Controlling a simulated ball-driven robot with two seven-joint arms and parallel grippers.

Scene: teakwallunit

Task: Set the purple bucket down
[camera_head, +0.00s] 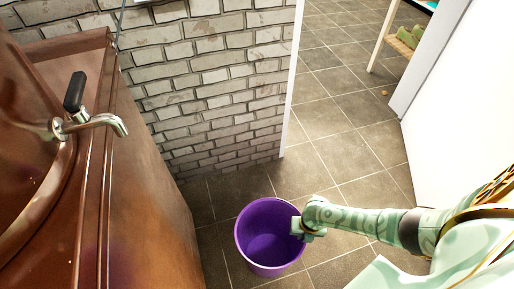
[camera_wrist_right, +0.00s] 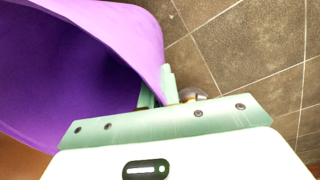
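The purple bucket (camera_head: 256,246) is upright, with its open top facing up, over the tiled floor in the head view. It looks empty. It fills the upper left of the right wrist view (camera_wrist_right: 60,60). My right gripper (camera_head: 299,227) reaches in from the right and is shut on the bucket's rim at its right side. In the wrist view its fingers (camera_wrist_right: 160,92) pinch the bucket wall. The bucket's base is hidden, so I cannot tell whether it touches the floor. My left gripper is not in view.
A brown washbasin unit (camera_head: 130,190) with a metal tap (camera_head: 98,122) stands at the left. A grey brick wall (camera_head: 205,90) ends at a doorway. The tiled floor (camera_head: 350,140) beyond is mostly clear. A white panel (camera_head: 465,90) stands at the right, and a shelf (camera_head: 403,45) at the back.

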